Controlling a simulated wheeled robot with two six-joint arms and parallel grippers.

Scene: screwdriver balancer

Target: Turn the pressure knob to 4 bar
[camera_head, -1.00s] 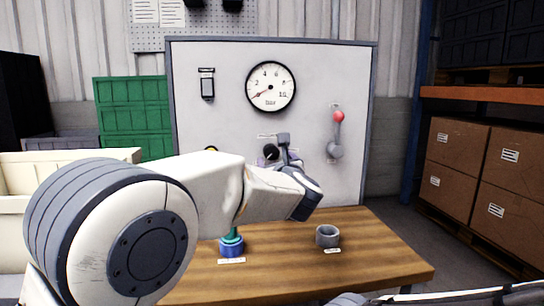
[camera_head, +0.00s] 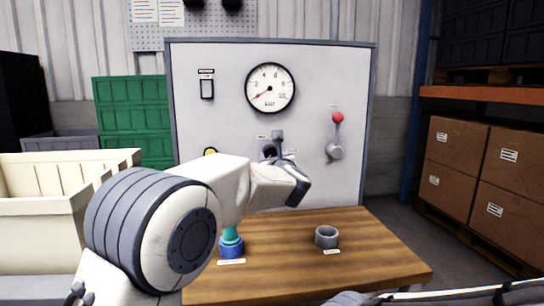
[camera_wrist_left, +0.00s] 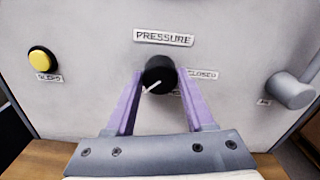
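The black pressure knob (camera_wrist_left: 158,75) is on the panel under the PRESSURE label, and its white pointer line points to the lower left. My left gripper (camera_wrist_left: 159,84) is open, with one purple finger on each side of the knob. A narrow gap seems to show on each side; contact cannot be told. In the head view the knob is partly hidden by this gripper (camera_head: 274,153). The round bar gauge (camera_head: 270,88) is above it, and its red needle points lower left, near the scale's low end. My right gripper is not in view.
A red-tipped lever (camera_head: 337,120) is on the panel right of the knob. A yellow button (camera_wrist_left: 43,60) is to the left. A grey ring-shaped cup (camera_head: 326,236) and a blue-based teal item (camera_head: 231,247) stand on the wooden table (camera_head: 380,255).

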